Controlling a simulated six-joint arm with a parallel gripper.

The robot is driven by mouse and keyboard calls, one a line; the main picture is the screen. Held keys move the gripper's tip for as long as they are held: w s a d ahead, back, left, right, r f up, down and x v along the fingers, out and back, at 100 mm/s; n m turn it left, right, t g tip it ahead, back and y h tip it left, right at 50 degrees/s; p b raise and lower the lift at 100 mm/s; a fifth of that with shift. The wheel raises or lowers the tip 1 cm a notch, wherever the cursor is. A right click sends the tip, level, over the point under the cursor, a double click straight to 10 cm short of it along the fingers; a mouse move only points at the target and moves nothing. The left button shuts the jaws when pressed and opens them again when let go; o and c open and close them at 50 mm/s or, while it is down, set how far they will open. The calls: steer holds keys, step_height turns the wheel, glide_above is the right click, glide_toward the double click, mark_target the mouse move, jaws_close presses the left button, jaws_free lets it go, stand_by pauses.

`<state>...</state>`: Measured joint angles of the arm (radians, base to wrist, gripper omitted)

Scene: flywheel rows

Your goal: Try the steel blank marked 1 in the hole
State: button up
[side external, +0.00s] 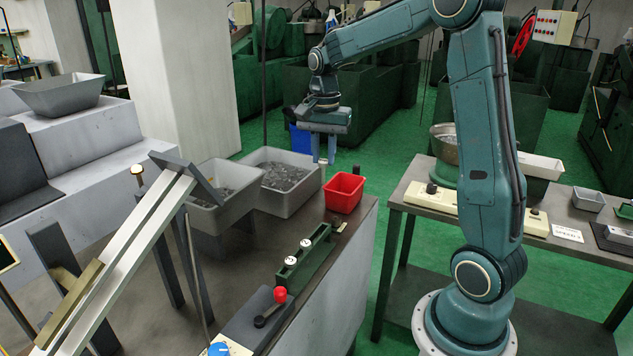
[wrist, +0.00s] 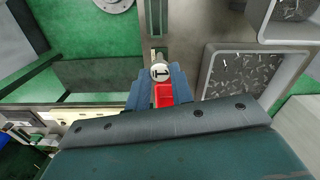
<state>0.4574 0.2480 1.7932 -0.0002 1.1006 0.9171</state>
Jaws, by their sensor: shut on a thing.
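My gripper (side external: 324,158) hangs high over the back of the bench, above and slightly left of the red bin, fingers pointing down. In the wrist view its blue fingers (wrist: 158,92) are shut on the steel blank (wrist: 160,73), whose round white end shows a 1. A long green fixture (side external: 303,266) lies along the bench's right edge, well below my gripper. Two pieces with white round tops (side external: 306,243) (side external: 290,260) stand in it. I cannot make out the hole for certain.
A red bin (side external: 343,191) stands at the bench's back corner, beside grey bins (side external: 282,176) (side external: 222,190) of metal parts. A red-knobbed lever (side external: 280,294) rises near the fixture's front end. A sloping metal chute (side external: 130,262) stands at left. The middle of the bench (side external: 240,262) is clear.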

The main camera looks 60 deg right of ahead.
steer(key=d+f, duration=0.7)
steer(key=f, duration=0.1)
steer(key=shift+s+d, duration=0.15)
steer(key=shift+d, duration=0.05)
steer(key=shift+f, duration=0.25)
steer(key=shift+f, duration=2.5)
steer(key=shift+f, duration=0.9)
stand_by(0.3)
steer(key=shift+r, duration=0.65)
stand_by(0.8)
steer(key=shift+r, duration=0.35)
steer(key=shift+r, duration=0.7)
steer(key=shift+r, duration=0.3)
